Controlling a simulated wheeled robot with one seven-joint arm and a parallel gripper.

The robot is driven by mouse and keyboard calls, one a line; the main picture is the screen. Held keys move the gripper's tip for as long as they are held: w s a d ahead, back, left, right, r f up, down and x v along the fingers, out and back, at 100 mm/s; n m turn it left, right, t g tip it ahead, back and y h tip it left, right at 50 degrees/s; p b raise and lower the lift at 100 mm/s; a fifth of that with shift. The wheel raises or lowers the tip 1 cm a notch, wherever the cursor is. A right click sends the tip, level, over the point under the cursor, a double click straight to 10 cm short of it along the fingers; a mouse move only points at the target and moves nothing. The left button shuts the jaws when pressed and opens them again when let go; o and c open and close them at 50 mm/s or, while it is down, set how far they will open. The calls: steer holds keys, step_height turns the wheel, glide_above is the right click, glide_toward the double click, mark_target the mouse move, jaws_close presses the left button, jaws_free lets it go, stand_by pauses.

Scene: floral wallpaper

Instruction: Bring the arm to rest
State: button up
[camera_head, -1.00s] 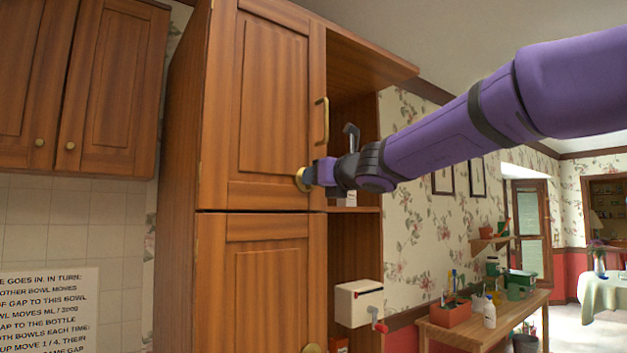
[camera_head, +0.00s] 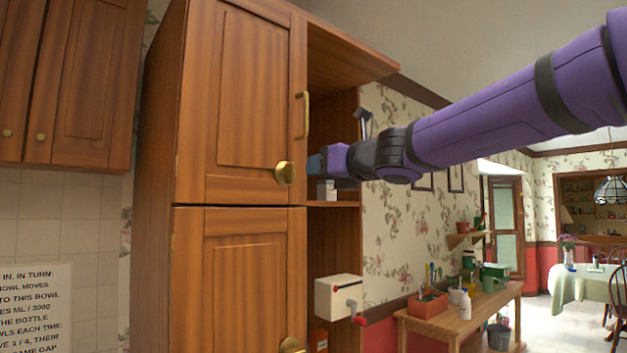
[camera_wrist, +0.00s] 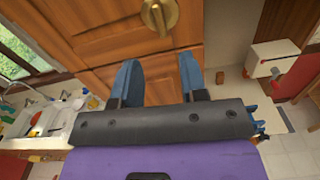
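My gripper (camera_wrist: 158,80) shows in the wrist view with two blue fingers spread apart and nothing between them. In the head view my gripper (camera_head: 318,165) is at the end of my purple arm, just right of the tall wooden cabinet's upper door (camera_head: 245,100). The door is shut. Its round brass knob (camera_head: 285,173) is left of the fingers in the head view. The knob also shows in the wrist view (camera_wrist: 160,14), beyond the fingertips and apart from them.
An open shelf (camera_head: 335,203) adjoins the cabinet on the right, with a white crank box (camera_head: 338,297) below. A wooden table (camera_head: 470,318) with pots and bottles stands further right. Wall cabinets (camera_head: 70,85) hang at left. A sink (camera_wrist: 50,122) shows in the wrist view.

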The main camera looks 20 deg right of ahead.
steer(key=s+a+f+n+g, duration=0.3)
steer(key=s+f+n+g, duration=0.4)
steer(key=s+f+n, duration=1.05)
steer(key=s+d+f+n+g+h, duration=0.5)
steer(key=s+f+n, duration=0.5)
steer(key=n, duration=0.6)
step_height(320, 180, down, 2)
steer(key=shift+d+f+h, duration=0.15)
steer(key=shift+d+h, duration=0.15)
steer(key=shift+d, duration=0.55)
stand_by(0.3)
